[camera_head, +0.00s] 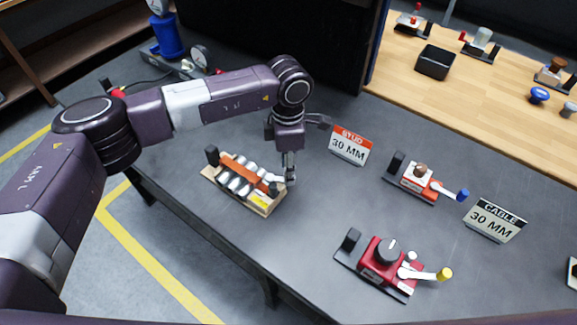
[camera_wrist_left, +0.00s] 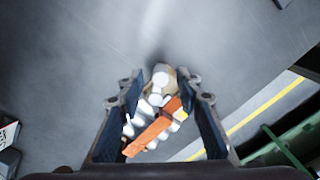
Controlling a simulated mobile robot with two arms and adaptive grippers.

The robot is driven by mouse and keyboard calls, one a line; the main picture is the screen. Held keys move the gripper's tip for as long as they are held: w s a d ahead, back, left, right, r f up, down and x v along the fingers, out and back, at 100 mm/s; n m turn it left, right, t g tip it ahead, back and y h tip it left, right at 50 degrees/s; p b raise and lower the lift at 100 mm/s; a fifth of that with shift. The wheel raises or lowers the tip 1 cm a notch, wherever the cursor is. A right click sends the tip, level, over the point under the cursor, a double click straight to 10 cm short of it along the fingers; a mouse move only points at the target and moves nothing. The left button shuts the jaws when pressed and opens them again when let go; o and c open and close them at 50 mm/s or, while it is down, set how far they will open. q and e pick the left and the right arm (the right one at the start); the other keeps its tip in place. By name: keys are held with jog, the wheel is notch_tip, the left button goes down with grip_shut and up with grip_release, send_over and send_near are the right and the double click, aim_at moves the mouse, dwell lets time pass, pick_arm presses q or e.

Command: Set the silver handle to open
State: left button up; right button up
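A device with a wooden base (camera_head: 262,210) stands on the grey table. It carries an orange bar (camera_head: 240,168) and several silver cylinders (camera_head: 236,186), with a small silver handle-like part (camera_head: 274,178) at its right end. My left gripper (camera_head: 290,180) points down at that right end and partly covers it. In the left wrist view the gripper (camera_wrist_left: 164,92) is open. The orange bar (camera_wrist_left: 152,134) and pale silver parts (camera_wrist_left: 158,80) show between its fingers. Contact cannot be told. My right gripper is in neither view.
A "STUD 30 MM" sign (camera_head: 350,147) stands right of the gripper. A blue valve (camera_head: 166,38) stands behind my arm.

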pick_arm(q)
jog(key=shift+f, duration=0.8)
grip_shut()
